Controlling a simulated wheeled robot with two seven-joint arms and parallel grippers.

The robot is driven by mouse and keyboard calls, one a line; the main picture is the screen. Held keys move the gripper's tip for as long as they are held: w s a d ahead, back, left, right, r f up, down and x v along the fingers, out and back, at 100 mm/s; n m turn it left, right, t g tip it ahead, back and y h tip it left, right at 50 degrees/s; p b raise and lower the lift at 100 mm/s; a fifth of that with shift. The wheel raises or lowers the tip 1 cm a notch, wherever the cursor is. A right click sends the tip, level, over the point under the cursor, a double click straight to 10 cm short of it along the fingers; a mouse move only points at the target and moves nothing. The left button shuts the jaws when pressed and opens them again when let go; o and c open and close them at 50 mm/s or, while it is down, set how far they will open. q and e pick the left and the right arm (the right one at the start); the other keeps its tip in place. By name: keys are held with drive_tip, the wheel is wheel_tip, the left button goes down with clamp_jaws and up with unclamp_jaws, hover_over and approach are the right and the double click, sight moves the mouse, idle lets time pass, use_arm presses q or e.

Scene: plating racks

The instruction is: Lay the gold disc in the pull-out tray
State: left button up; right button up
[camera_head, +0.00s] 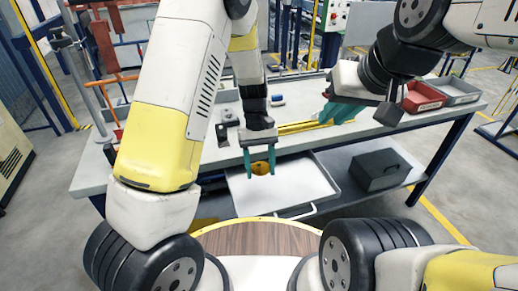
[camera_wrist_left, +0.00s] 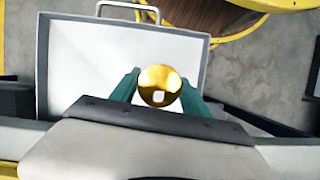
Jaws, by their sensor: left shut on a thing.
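The gold disc (camera_head: 261,168) is small, round and shiny. My left gripper (camera_head: 260,160) is shut on it, with a teal finger on each side, and holds it over the pull-out tray. In the left wrist view the disc (camera_wrist_left: 159,86) sits between the teal fingertips (camera_wrist_left: 160,92). The pull-out tray (camera_head: 305,185) is white inside with a grey rim and a front handle, and it is pulled out from under the bench. It also shows in the left wrist view (camera_wrist_left: 85,65) and looks empty. My right gripper (camera_head: 342,110) is above the bench at the right; its teal fingers look apart with nothing seen between them.
The grey bench top (camera_head: 400,128) lies above the tray. A dark grey box (camera_head: 380,170) stands on the lower shelf right of the tray. A red bin (camera_head: 422,97) and a grey bin (camera_head: 456,91) stand at the bench's right end. Yellow bars (camera_head: 300,127) lie mid-bench.

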use_arm(q)
drive_tip(key=shift+f, duration=2.7)
drive_tip(key=o, duration=1.5)
drive_tip(key=shift+c, duration=0.2)
drive_tip(key=shift+w, duration=0.1)
